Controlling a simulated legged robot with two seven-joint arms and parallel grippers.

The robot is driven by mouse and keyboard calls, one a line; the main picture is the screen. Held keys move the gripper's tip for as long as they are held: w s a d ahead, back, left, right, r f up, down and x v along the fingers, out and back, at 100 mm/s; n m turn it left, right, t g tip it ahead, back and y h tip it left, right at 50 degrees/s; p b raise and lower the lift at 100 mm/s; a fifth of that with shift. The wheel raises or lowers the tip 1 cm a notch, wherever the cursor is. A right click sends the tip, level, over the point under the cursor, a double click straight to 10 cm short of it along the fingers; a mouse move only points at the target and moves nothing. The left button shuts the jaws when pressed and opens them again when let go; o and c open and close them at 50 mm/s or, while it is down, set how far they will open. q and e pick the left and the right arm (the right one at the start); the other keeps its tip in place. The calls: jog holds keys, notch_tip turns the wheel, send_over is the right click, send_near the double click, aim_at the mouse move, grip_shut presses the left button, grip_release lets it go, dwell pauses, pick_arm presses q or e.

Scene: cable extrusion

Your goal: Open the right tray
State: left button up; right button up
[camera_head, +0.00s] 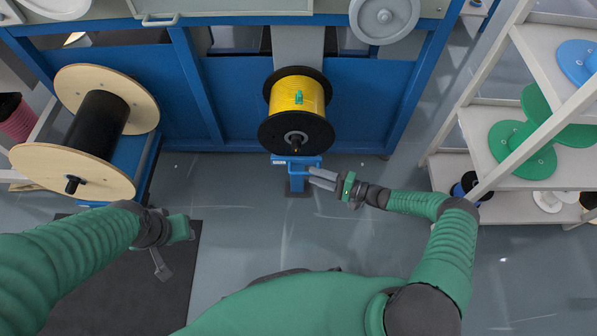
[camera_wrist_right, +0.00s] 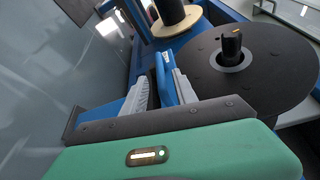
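A yellow cable spool (camera_head: 299,95) with black flanges sits at the front of the blue machine, above a blue tray bracket (camera_head: 297,161). I take this bracket as part of the right tray. My right gripper (camera_head: 318,179) is at the bracket's right side, below the spool. In the right wrist view, an upright blue bar (camera_wrist_right: 162,78) stands between the two grey fingers, close to both; I cannot tell whether they press on it. The spool's black flange (camera_wrist_right: 265,85) is at the right there. My left gripper (camera_head: 160,264) hangs low at the left, away from the trays; its finger opening is unclear.
A large wooden-flanged black spool (camera_head: 98,130) stands on a blue support at the left. A white shelf (camera_head: 510,165) with green and blue spools stands at the right. A dark mat (camera_head: 150,290) lies at lower left.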

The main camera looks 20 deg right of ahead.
aim_at(302, 173)
jog(key=b+x, duration=0.1)
jog(key=x, duration=0.4)
jog(key=shift+w+a+f, duration=0.1)
jog(key=shift+w+a, duration=0.1)
jog(key=shift+a, duration=0.15)
jog(key=shift+w+a, duration=0.4)
jog(key=shift+a, duration=0.1)
jog(key=shift+c, duration=0.2)
grip_shut()
jog(key=shift+s, duration=0.1)
jog(key=shift+s+f+b, duration=0.1)
jog(key=shift+b, duration=0.2)
